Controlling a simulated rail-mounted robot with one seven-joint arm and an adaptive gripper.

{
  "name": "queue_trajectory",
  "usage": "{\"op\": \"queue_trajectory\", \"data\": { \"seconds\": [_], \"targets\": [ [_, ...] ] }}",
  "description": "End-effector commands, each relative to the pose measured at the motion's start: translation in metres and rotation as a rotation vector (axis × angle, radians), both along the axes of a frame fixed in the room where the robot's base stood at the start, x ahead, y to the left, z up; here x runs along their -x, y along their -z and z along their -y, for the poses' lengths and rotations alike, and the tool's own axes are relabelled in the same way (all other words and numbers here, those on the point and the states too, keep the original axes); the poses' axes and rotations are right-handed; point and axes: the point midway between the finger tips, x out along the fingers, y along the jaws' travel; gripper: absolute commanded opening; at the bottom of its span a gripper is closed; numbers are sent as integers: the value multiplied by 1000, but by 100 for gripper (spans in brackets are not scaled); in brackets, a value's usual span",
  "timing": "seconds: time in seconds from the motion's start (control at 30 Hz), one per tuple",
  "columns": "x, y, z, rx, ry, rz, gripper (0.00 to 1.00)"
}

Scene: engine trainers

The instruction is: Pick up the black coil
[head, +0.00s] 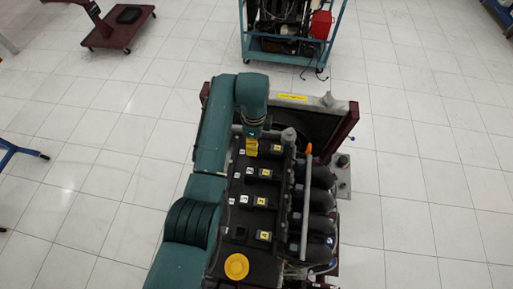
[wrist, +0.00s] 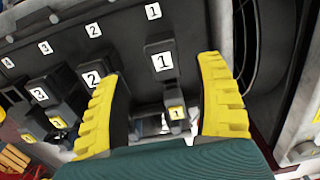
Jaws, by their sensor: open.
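Several black coils sit in a row on the black engine cover (head: 250,222), with white and yellow number labels. In the wrist view, the black coil labelled 1 (wrist: 161,66) stands between my yellow fingers, with a gap on each side. Its small connector part with a yellow label 1 (wrist: 176,113) is nearer the palm. Coil 2 (wrist: 94,70) and coil 3 (wrist: 42,92) stand to the left, coil 2 close to the left finger. My gripper (wrist: 160,80) is open.
A grey pipe with an orange end (head: 306,195) and black intake runners (head: 319,205) lie right of the coils. A yellow cap (head: 236,266) is at the near end. A radiator (head: 312,120) stands behind. A blue cart (head: 292,48) is farther back.

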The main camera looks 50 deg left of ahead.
Motion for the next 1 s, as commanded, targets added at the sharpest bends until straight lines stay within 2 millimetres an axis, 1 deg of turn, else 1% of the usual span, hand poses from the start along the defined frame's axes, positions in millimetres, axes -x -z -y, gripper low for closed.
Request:
{"op": "queue_trajectory", "data": {
  "seconds": [0.2, 0.3, 0.4, 0.57, 0.7, 0.77, 0.8, 0.87, 0.9, 0.93, 1.0],
  "targets": [
    [-6, 37, 4, 2, 1, -2, 70],
    [-6, 48, 3, 0, 1, 0, 70],
    [-6, 52, 3, -1, 0, 1, 70],
    [-6, 51, 3, -1, 0, 1, 70],
    [-6, 51, 3, -1, 0, 1, 43],
    [-6, 51, 3, -1, 0, 1, 32],
    [-6, 51, 3, -1, 0, 1, 24],
    [-5, 51, 3, -1, 0, 1, 13],
    [-5, 51, 3, -1, 0, 1, 5],
    [-5, 51, 3, -1, 0, 1, 0],
    [-5, 52, 3, 0, 0, 0, 0]
  ]
}}
